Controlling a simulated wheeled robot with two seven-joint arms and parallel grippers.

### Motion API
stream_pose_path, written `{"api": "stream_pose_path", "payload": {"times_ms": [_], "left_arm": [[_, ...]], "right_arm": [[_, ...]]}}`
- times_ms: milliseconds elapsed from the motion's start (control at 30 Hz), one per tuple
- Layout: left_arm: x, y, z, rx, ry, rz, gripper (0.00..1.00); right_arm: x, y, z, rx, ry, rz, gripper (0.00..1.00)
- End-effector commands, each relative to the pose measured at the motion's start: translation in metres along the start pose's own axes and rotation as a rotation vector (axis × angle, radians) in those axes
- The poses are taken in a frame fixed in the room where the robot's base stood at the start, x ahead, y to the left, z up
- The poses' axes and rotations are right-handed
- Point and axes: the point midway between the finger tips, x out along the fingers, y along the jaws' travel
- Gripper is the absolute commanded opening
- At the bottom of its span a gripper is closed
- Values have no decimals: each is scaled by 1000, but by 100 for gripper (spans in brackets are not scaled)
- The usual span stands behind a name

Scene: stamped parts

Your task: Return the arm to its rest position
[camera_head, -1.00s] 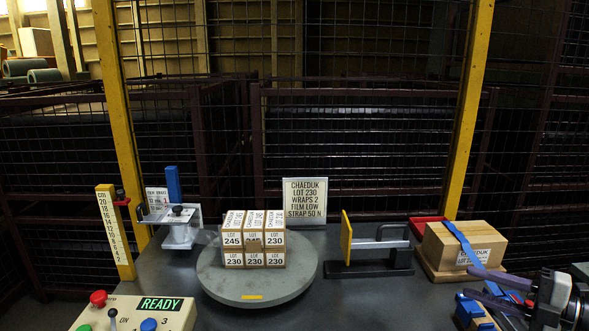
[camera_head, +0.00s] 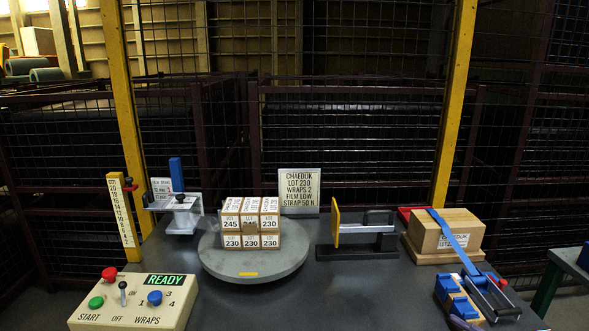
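Only a small purple fingertip, which looks like part of my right gripper (camera_head: 463,323), shows at the bottom edge, just below the blue strapping tool (camera_head: 490,298). The rest of that gripper is out of frame, so its opening is hidden. My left gripper is not in view. A cardboard box (camera_head: 462,235) sits on a wooden board at the right, with a blue strap (camera_head: 452,231) over it reaching down to the tool. Stacked cartons (camera_head: 250,240) with lot labels stand on the grey turntable (camera_head: 220,265); one upper label reads 245, others 230.
A control box (camera_head: 130,308) reading READY is at the front left. A sign (camera_head: 299,190) and a yellow-plate fixture (camera_head: 362,240) stand behind and right of the turntable. A yellow ruler post (camera_head: 123,217) is at the left. The front middle of the table is clear.

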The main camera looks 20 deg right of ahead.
Motion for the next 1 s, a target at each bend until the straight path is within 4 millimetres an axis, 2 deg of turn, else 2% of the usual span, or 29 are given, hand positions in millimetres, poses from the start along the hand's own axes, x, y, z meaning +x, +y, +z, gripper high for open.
{"api": "stream_pose_path", "payload": {"times_ms": [267,367,467,567,700,800,1000], "left_arm": [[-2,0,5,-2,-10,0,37],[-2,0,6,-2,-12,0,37],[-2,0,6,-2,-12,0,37],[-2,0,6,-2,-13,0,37],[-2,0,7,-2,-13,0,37],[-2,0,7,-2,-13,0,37],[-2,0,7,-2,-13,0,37]], "right_arm": [[12,-42,-1,141,-178,-6,31],[12,-66,-3,212,-262,-26,31],[8,-98,-10,303,-363,-64,31],[-4,-141,-22,409,-484,-130,31],[-29,-200,-48,545,-640,-248,31],[-49,-234,-68,618,-728,-333,31],[-87,-286,-113,735,-863,-489,31]]}}
